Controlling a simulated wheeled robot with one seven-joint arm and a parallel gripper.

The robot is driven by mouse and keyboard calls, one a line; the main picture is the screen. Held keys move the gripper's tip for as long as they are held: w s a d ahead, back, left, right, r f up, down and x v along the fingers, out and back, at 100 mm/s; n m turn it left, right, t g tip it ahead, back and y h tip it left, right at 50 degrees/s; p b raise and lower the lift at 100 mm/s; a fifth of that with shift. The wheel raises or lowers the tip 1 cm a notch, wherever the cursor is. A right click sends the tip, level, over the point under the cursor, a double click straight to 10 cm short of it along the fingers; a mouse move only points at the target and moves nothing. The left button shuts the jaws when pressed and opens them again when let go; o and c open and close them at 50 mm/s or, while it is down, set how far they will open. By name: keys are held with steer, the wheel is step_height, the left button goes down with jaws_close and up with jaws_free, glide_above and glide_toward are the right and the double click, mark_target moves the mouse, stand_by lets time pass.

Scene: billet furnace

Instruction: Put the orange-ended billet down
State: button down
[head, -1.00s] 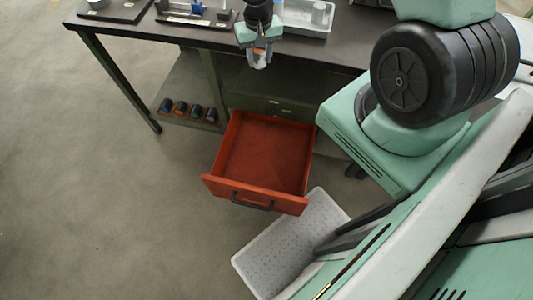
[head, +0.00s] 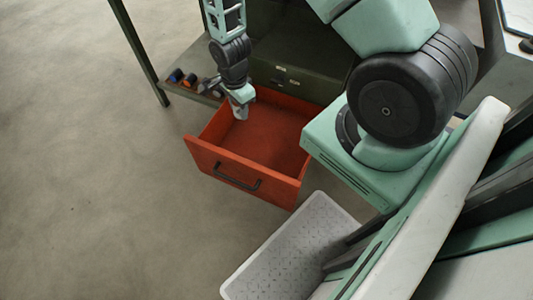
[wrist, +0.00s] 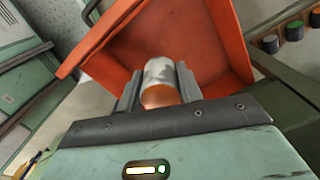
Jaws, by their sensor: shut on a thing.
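My gripper (head: 241,108) is in the head view, low over the back left part of the open red drawer (head: 222,171). In the wrist view my gripper (wrist: 159,76) is shut on the orange-ended billet (wrist: 159,72), a short grey cylinder. Its orange end faces the wrist camera and its body lies between the two fingers. The drawer (wrist: 215,35) fills the view behind it. I cannot tell whether the billet touches the drawer floor. The billet is not clearly visible in the head view.
The drawer looks empty apart from the gripper. Several dark pieces with coloured ends (wrist: 270,43) stand on the low shelf (head: 196,95) left of the drawer. A pale perforated tray (head: 290,250) lies in front of the drawer. Open floor (head: 90,200) is at the left.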

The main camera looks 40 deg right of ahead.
step_height(320, 180, down, 11)
steer(key=d+m+b, duration=0.2)
steer(key=m+b, duration=1.2)
steer(key=m, duration=0.3)
glide_above(257, 155)
steer(key=s+a, duration=0.3)
step_height(257, 155, down, 9)
steer(key=f+b, duration=0.1)
steer(key=f, duration=0.2)
steer(key=f+b, duration=0.1)
steer(key=f, duration=0.2)
steer(key=f+b, duration=0.2)
steer(key=f, duration=0.2)
steer(key=shift+d, duration=0.25)
steer(key=shift+f, duration=0.1)
steer(key=shift+f+b, duration=0.3)
steer(key=shift+f, duration=0.05)
steer(key=shift+f, duration=0.2)
steer(key=c, duration=0.9)
jaws_free()
